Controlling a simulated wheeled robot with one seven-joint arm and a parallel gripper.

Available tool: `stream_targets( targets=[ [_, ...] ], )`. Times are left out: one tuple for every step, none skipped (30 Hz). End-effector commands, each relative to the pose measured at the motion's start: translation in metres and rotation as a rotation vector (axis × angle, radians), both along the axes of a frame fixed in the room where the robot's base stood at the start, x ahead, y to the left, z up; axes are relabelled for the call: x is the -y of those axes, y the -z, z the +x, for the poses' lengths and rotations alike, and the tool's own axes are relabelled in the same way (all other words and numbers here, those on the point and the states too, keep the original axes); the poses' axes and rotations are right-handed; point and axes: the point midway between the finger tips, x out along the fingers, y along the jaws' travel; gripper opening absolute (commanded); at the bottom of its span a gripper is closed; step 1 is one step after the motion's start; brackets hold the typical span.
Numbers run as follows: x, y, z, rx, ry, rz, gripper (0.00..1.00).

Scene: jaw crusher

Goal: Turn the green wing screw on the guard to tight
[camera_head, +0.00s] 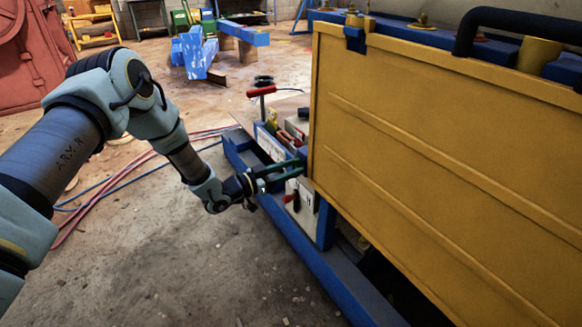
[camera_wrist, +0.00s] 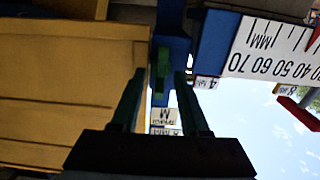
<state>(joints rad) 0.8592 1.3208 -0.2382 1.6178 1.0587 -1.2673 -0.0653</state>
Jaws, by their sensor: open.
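The yellow guard (camera_head: 440,150) is a large upright panel filling the right of the head view. It also shows at the left of the wrist view (camera_wrist: 65,80). The green wing screw (camera_wrist: 161,62) sits against a blue bracket (camera_wrist: 172,28) beside the guard's edge. My gripper (camera_wrist: 160,76) is open, with a dark green finger on either side of the screw in the picture. I cannot tell how far past the tips the screw is. In the head view my gripper (camera_head: 298,168) reaches the guard's left edge, and the screw cannot be made out there.
A white scale marked in MM (camera_wrist: 275,50) lies right of the fingers, with a red pointer (camera_wrist: 298,112). A red-handled lever (camera_head: 262,92) stands on the blue frame behind my gripper. Red and blue hoses (camera_head: 110,185) cross the floor. The floor in front is clear.

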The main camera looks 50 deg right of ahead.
Motion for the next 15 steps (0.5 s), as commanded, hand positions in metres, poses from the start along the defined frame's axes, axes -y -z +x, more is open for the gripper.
stream_targets(
  targets=[
    [0.0012, -0.0002, -0.0003, 0.0, 0.0, 0.0, 0.45],
    [0.0015, -0.0001, -0.0002, 0.0, -0.001, 0.0, 0.45],
    [0.0017, -0.0001, -0.0002, 0.0, -0.001, 0.0, 0.45],
    [0.0017, -0.0001, -0.0002, 0.0, -0.001, 0.0, 0.45],
    [0.0018, 0.0, -0.0002, 0.0, -0.001, 0.0, 0.45],
    [0.0017, 0.0, -0.0001, 0.0, -0.001, 0.0, 0.45],
    [0.0016, 0.0, -0.0001, 0.0, -0.001, 0.0, 0.45],
    [0.0016, 0.0, -0.0001, 0.0, -0.001, 0.0, 0.45],
    [0.0016, 0.0, -0.0001, 0.0, -0.001, 0.0, 0.42],
    [0.0015, 0.0, 0.0, 0.0, -0.001, 0.0, 0.38],
    [0.0015, 0.0, 0.0, 0.0, -0.001, 0.0, 0.35],
    [0.0014, 0.0, 0.0, 0.0, -0.001, 0.0, 0.3],
    [0.0014, 0.0, 0.0, 0.0, -0.001, 0.0, 0.27],
    [0.0014, -0.0001, 0.0, 0.001, -0.001, 0.0, 0.24],
    [0.0014, 0.0, 0.0, 0.001, -0.001, 0.0, 0.19]
  ],
)
